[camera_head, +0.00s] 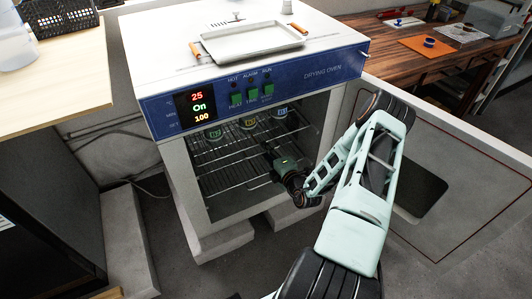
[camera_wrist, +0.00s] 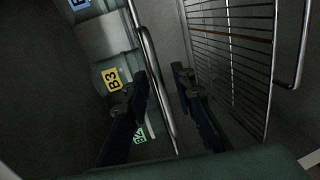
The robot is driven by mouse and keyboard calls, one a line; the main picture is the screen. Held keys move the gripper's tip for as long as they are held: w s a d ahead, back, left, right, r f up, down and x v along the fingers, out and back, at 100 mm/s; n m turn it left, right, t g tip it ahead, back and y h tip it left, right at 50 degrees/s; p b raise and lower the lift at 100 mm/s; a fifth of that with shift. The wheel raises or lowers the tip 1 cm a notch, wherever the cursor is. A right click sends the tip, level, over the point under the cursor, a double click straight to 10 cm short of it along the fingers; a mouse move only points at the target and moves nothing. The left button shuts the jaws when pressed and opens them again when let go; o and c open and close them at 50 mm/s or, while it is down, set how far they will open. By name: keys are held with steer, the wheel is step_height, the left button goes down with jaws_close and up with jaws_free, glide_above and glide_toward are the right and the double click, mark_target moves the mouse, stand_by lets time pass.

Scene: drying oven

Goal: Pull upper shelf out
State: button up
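The drying oven (camera_head: 262,95) stands open, with its door (camera_head: 455,165) swung out to the right. The upper shelf (camera_wrist: 148,42) is a wire rack inside the oven, bearing several labelled containers. In the wrist view its metal front bar runs between my two fingers. My gripper (camera_wrist: 158,88) is open around this bar, with a gap visible on the finger sides. In the head view my gripper (camera_head: 272,155) is at the oven's opening, below the labelled containers. The lower wire shelf (camera_wrist: 232,55) shows on the right of the wrist view.
A metal tray (camera_head: 252,42) lies on top of the oven. A yellow-labelled container marked B3 (camera_wrist: 115,78) sits on the upper shelf. A wooden bench (camera_head: 400,45) stands behind on the right, and a light table (camera_head: 60,35) on the left. The open door stands close beside my arm.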

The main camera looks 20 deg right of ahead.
jaws_close()
stand_by(0.4)
